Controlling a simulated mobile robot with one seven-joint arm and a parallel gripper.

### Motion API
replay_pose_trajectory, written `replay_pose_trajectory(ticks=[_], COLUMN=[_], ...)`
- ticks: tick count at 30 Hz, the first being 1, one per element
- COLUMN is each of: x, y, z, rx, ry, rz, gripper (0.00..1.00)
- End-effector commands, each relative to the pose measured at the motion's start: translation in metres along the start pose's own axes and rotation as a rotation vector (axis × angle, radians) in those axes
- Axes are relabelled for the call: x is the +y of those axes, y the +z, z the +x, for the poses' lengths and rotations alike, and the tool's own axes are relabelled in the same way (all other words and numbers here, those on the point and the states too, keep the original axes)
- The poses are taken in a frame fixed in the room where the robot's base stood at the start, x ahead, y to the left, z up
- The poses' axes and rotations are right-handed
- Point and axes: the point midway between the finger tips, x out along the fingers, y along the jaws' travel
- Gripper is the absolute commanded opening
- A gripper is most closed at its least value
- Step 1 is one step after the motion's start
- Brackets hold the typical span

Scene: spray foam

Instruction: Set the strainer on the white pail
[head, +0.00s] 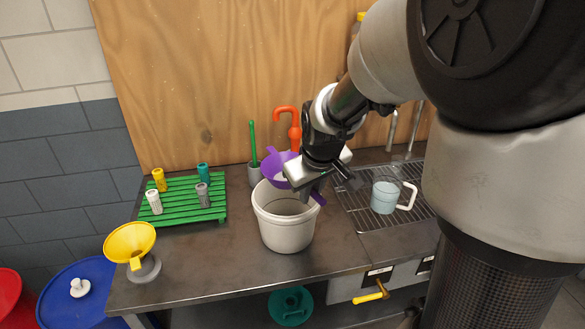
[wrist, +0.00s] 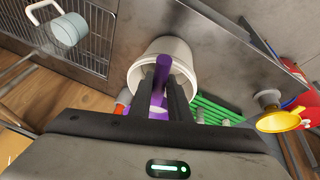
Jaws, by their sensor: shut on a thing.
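The white pail (head: 285,230) stands upright on the dark counter. It also shows below my gripper in the wrist view (wrist: 140,75). The purple strainer (head: 272,165) is tilted over the pail's far left rim; I cannot tell whether it touches the rim. Its purple handle also shows in the wrist view (wrist: 190,68). My gripper (head: 311,192) is over the pail's right part, shut on the strainer. In the wrist view the two dark fingers (wrist: 159,85) have the purple handle between them. My gripper hides part of the strainer.
A green rack (head: 180,212) with several small bottles stands left. A yellow funnel (head: 130,243) sits on a grey stand at the front left. A green brush in a pot (head: 254,172) is behind the pail. A light blue mug (head: 385,196) stands on the wire grate (head: 352,208) at right.

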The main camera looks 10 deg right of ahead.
Motion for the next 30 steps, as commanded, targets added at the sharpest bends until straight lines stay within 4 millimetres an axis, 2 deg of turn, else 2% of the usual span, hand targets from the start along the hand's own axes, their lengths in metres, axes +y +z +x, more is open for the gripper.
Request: replay_pose_trajectory(ticks=[2, 6, 21, 30], x=[0.002, -0.002, -0.009, -0.011], y=[0.000, 0.007, 0.025, 0.029], z=[-0.004, 0.016, 0.059, 0.069], rx=[0.001, 0.005, 0.006, 0.006], ry=[-0.019, -0.024, -0.023, -0.023], rz=[0.017, 0.017, 0.016, 0.016], gripper=[0.00, 0.00, 0.00, 0.00])
